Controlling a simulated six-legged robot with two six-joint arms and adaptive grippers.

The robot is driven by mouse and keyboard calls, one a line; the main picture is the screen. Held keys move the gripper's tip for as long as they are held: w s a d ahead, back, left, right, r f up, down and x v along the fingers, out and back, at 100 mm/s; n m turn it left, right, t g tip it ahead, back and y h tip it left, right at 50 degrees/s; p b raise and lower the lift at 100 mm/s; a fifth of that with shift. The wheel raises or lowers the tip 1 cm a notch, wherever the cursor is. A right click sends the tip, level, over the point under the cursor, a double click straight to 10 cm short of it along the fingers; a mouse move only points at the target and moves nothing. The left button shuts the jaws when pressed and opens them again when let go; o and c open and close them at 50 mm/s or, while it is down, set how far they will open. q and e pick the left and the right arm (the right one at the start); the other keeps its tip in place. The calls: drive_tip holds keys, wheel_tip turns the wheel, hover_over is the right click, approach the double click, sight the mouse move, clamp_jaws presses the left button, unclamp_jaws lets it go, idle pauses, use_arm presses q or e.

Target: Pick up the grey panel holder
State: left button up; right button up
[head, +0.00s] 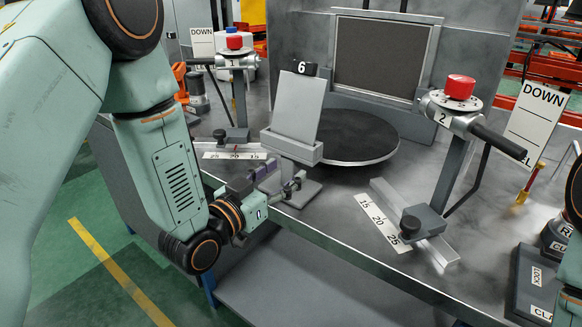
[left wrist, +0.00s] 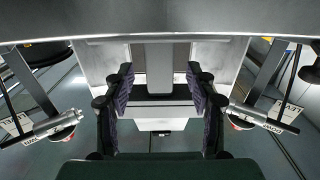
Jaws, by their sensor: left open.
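The grey panel holder (head: 291,148) stands upright near the table's front edge, in front of the round dark turntable. It has a tall flat grey plate and a black tag marked 6 on top. My left gripper (head: 275,178) is open at the holder's lower part, just below its tray-like ledge. In the left wrist view the two dark finger pads of my left gripper (left wrist: 161,92) stand on either side of the grey panel holder (left wrist: 160,68). Gaps seem to show between pads and holder; contact is hard to tell. My right gripper is not in view.
The dark turntable (head: 355,137) lies behind the holder, with a framed dark screen (head: 381,53) beyond. Red-knobbed posts stand left (head: 235,62) and right (head: 450,110). Scale rulers (head: 384,222) lie on the table. Labelled boxes (head: 535,285) sit at the right.

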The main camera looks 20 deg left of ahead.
sight(287, 170)
use_arm(q)
drive_tip(key=x, duration=0.3)
drive_tip(key=shift+d, duration=0.25)
drive_tip(key=shift+a, duration=0.4)
drive_tip(key=shift+c, duration=0.8)
drive_tip(key=shift+d, duration=0.3)
drive_tip(key=c, duration=0.4)
drive_tip(key=shift+a, duration=0.2)
drive_tip(key=c, duration=0.5)
clamp_jaws()
drive_tip(key=shift+d, duration=0.1)
drive_tip(key=shift+r, duration=0.1)
